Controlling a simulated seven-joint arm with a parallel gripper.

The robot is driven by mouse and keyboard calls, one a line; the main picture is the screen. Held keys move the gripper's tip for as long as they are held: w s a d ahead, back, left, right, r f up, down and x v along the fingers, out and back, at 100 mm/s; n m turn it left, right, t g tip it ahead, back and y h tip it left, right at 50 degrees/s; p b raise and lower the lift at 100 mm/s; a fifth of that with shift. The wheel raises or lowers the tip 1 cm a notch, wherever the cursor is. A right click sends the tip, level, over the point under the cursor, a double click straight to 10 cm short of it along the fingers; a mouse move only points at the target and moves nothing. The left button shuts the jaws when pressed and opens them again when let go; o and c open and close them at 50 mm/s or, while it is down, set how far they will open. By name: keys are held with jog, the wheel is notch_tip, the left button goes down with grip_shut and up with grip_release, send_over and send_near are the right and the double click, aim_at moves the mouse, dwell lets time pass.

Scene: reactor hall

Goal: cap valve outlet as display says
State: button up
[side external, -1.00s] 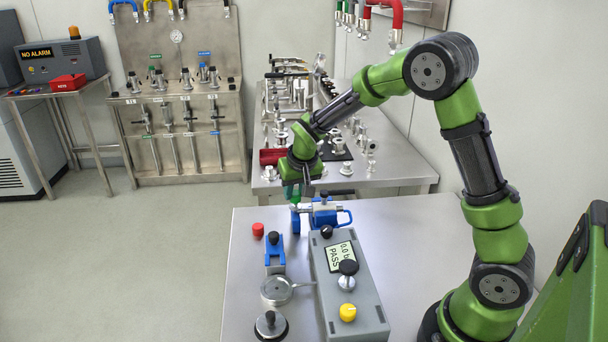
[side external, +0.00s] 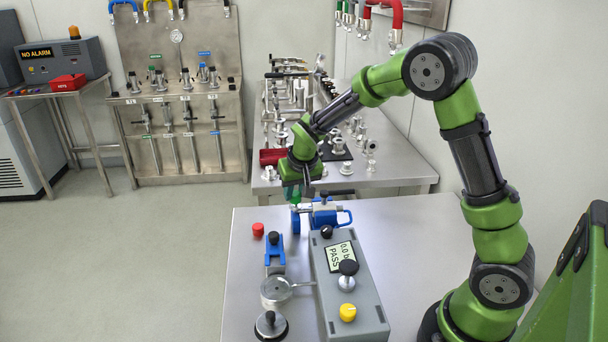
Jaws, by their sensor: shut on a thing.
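The valve (side external: 322,213), metal with blue parts, lies at the back of the near bench behind the test box. A red cap (side external: 258,229) stands on the bench to its left. My gripper (side external: 296,199) points down just above the valve's left end, shut on a small green cap (side external: 293,194). The fingers hide part of the cap. I cannot tell whether the cap touches the valve outlet.
The grey test box (side external: 357,300) bears a yellow knob and black knobs. A blue clamp (side external: 275,252) and a round gauge (side external: 276,291) stand to its left. The back bench (side external: 390,170) holds many metal fittings and a red tray (side external: 272,157).

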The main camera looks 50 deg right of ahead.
jog(key=shift+f, duration=0.75)
dwell(0.8)
jog(key=o, duration=1.6)
jog(key=shift+c, duration=0.2)
jog(key=shift+r, duration=3.5)
jog(key=s+a+r+t+y, duration=0.1)
jog(key=s+a+r, duration=0.2)
jog(key=s, duration=0.4)
jog(key=s+a+r+n+t+y, duration=0.1)
jog(key=s+a+r, duration=0.2)
jog(key=s, duration=0.5)
jog(key=s+a+r+n+t+y, duration=0.1)
jog(key=s+a+r+y, duration=0.1)
jog(key=s+a, duration=0.3)
jog(key=s+r, duration=0.1)
jog(key=s, duration=0.2)
jog(key=shift+s+a+r, duration=0.25)
